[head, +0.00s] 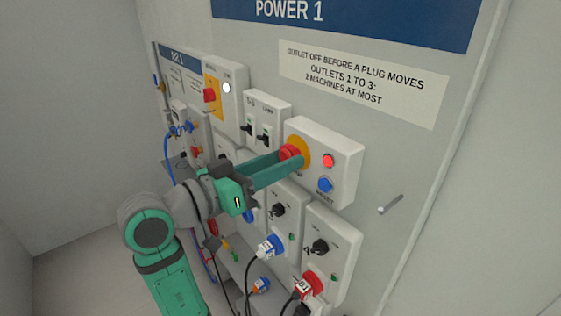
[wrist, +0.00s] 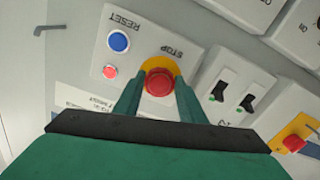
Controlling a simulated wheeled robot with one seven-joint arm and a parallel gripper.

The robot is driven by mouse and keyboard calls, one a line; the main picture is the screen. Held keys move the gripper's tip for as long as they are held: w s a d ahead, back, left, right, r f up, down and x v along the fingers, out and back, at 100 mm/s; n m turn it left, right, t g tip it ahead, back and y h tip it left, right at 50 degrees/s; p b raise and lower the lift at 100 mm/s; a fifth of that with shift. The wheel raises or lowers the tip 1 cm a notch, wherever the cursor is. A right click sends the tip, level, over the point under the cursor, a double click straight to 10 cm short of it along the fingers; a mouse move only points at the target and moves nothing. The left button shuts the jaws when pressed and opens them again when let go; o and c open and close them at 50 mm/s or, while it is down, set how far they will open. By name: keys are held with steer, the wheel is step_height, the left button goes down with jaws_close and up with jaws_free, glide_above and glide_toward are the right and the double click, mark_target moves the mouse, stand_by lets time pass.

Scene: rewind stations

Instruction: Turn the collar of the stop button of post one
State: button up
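The stop button (head: 288,151) is a red round knob on a yellow plate (head: 303,150), on a white box on the grey panel headed POWER 1. In the wrist view the red knob (wrist: 159,83) sits below the word STOP. My gripper (head: 289,160) reaches it from the left, and its two green fingers (wrist: 159,88) lie on either side of the knob. I see no clear gap between fingers and knob. The fingers hide part of the knob's sides and the lower part of the yellow plate.
A red light (head: 328,161) and the blue reset button (head: 325,185) share the box. Black switches (head: 263,138) are to its left. Outlet boxes with plugs and hanging cables (head: 268,247) lie below. A grey handle (head: 391,204) sticks out at the right.

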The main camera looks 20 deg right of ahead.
steer(key=shift+c, duration=1)
steer(key=shift+m, duration=0.3)
steer(key=shift+w+a+m, duration=0.1)
steer(key=shift+m, duration=1.55)
steer(key=shift+w+a+m, duration=0.1)
steer(key=shift+m, duration=1.55)
steer(key=o, duration=1.1)
steer(key=shift+d, duration=0.1)
